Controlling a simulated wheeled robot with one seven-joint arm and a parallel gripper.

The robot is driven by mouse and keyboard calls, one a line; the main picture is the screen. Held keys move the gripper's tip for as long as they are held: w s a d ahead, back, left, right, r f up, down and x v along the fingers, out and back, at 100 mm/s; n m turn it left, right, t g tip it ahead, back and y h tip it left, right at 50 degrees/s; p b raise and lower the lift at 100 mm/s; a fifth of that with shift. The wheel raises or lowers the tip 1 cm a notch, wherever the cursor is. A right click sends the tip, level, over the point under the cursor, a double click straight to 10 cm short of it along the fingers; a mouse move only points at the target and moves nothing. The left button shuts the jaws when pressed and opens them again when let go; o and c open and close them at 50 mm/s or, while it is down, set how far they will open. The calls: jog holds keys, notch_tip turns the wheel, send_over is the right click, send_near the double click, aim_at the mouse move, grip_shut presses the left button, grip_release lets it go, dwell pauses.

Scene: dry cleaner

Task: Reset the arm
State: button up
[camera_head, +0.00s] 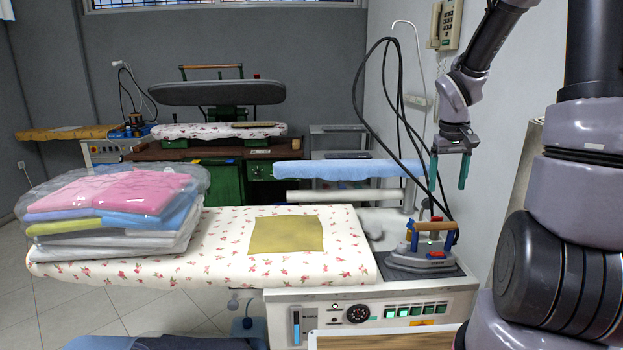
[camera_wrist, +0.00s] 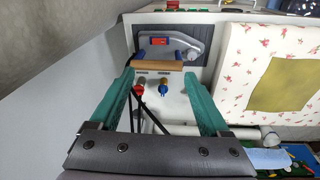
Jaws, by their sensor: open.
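My arm reaches in from the right in the head view. My gripper (camera_head: 449,172) hangs there with its green fingers pointing down, above the right end of the ironing station. The fingers are apart with nothing between them. In the wrist view my gripper (camera_wrist: 165,92) also shows open and empty. The iron (camera_wrist: 168,48) lies beyond the fingertips, and its wooden handle shows across the gap. In the head view the iron (camera_head: 424,250) rests on its stand, below my gripper and apart from it.
A floral ironing board (camera_head: 355,262) holds a yellow cloth (camera_head: 286,234) and a stack of bagged folded clothes (camera_head: 120,205). A black hose (camera_head: 357,90) loops beside my gripper. The wall with a telephone (camera_head: 446,25) stands close behind my arm. A blue padded board (camera_head: 345,169) extends behind.

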jog(key=s+a+r+m+t+y, duration=0.1)
jog(key=s+a+r+t, duration=0.2)
jog(key=s+r, duration=0.6)
jog(key=s+a+r+m+t+y, duration=0.2)
jog(key=s+a+r+t, duration=0.1)
jog(key=s+a+r, duration=0.4)
notch_tip(320, 180, up, 3)
jog(key=shift+s+a+r, duration=0.1)
jog(key=shift+s+a, duration=0.3)
jog(key=shift+s, duration=0.45)
